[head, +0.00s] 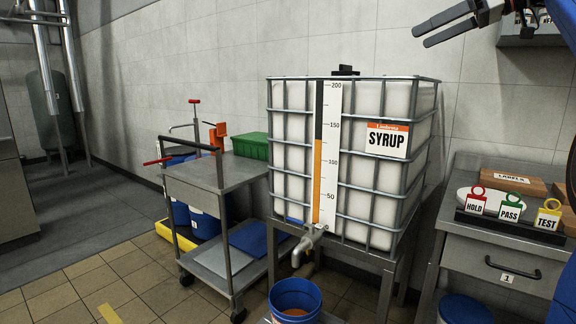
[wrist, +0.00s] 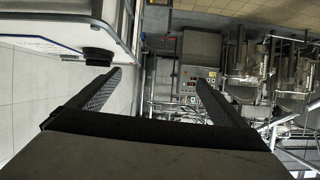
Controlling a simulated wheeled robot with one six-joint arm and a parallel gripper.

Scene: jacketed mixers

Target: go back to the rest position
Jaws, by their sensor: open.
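My gripper (head: 428,32) shows at the top right of the head view, high up in front of the tiled wall. Its two dark fingers are apart with nothing between them. In the wrist view my gripper (wrist: 160,82) also shows, with its fingers spread and the space between them empty. Part of my blue arm is at the right edge of the head view.
A caged syrup tank (head: 345,160) stands centre on a metal stand, with a blue bucket (head: 295,300) below its tap. A grey cart (head: 215,190) is left of it. A cabinet (head: 500,255) with HOLD, PASS and TEST tags is at right.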

